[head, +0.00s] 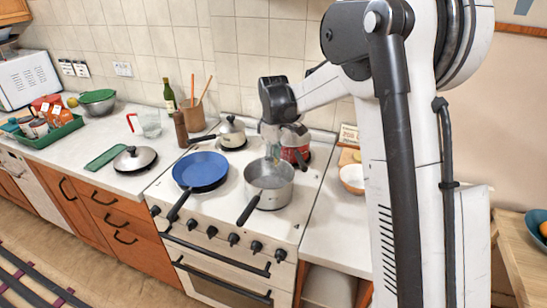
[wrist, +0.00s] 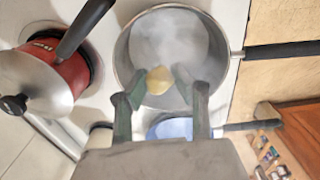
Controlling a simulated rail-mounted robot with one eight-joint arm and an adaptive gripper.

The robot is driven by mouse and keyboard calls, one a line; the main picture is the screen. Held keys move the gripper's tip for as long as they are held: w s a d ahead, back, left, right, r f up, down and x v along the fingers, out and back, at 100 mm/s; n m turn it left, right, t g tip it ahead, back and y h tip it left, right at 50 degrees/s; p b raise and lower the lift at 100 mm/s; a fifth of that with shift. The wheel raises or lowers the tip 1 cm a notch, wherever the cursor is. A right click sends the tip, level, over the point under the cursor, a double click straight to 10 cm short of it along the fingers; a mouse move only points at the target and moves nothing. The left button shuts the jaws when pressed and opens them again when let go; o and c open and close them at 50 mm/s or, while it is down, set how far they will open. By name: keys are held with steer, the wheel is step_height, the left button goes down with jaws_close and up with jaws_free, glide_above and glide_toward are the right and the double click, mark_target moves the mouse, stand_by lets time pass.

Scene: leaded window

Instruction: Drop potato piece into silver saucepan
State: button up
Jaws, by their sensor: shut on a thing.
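The silver saucepan (head: 268,188) stands on the stove's front right, open at the top, its dark handle pointing to the front left. In the wrist view the saucepan (wrist: 127,62) lies beneath my gripper, with a pale, hazy inside. My gripper (wrist: 160,84) is shut on a yellowish potato piece (wrist: 159,80), held between the fingertips. The piece appears over the near part of the saucepan's opening. In the head view my gripper (head: 273,150) points down above the saucepan, and the potato piece cannot be made out there.
A blue frying pan (head: 200,170) sits left of the saucepan. A red pot (head: 295,150) with a lid stands close behind it, and a lidded silver pot (head: 232,132) at the back left. A bowl (head: 352,178) is on the right counter.

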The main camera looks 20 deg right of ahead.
steer(key=o, duration=1)
steer(key=shift+r, duration=0.1)
step_height(320, 180, up, 12)
steer(key=shift+f, duration=0.1)
steer(key=s+r+m+t+b, duration=0.3)
steer(key=s+m, duration=0.2)
steer(key=s, duration=1.3)
steer(key=s+f+m+t+b, duration=0.1)
steer(key=s+f+m, duration=0.1)
steer(key=s, duration=0.3)
steer(key=s+f+m+t+b, duration=0.1)
steer(key=s+f+m, duration=0.1)
steer(key=s+f, duration=0.2)
steer(key=s+f+m+t+b, duration=0.1)
steer(key=s+f+t, duration=0.1)
steer(key=s, duration=0.5)
steer(key=shift+s+f+m, duration=0.4)
steer(key=shift+f, duration=0.35)
